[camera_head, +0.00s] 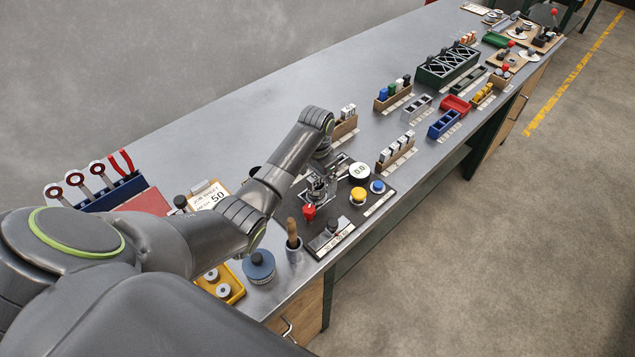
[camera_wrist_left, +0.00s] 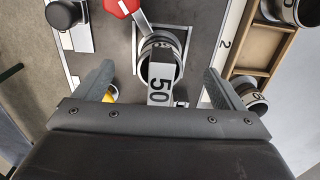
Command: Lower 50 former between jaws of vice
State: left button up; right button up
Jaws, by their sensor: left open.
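The 50 former (camera_wrist_left: 158,90), a block with a white face marked "50", stands between the fingers of my left gripper (camera_wrist_left: 160,88) in the left wrist view. There is a gap on both sides, and the gripper is open. The former overlaps a round, dark-rimmed metal part (camera_wrist_left: 160,48); I cannot tell how deep it sits. In the head view my left arm reaches over the bench beside the vice (camera_head: 318,187) on a dark base plate; its gripper is mostly hidden behind the wrist. A red knob (camera_head: 309,212) is at the vice's front. My right gripper is not in view.
A wooden-handled tool (camera_head: 292,232) stands upright in a cup. A rack of labelled blocks (camera_head: 396,152) stands to the right.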

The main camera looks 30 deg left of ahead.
pick_arm(q)
jog(key=shift+r, duration=0.1)
jog(key=shift+p, duration=0.45)
jog(key=shift+c, duration=0.4)
jog(key=c, duration=1.3)
jog(key=shift+c, duration=0.2)
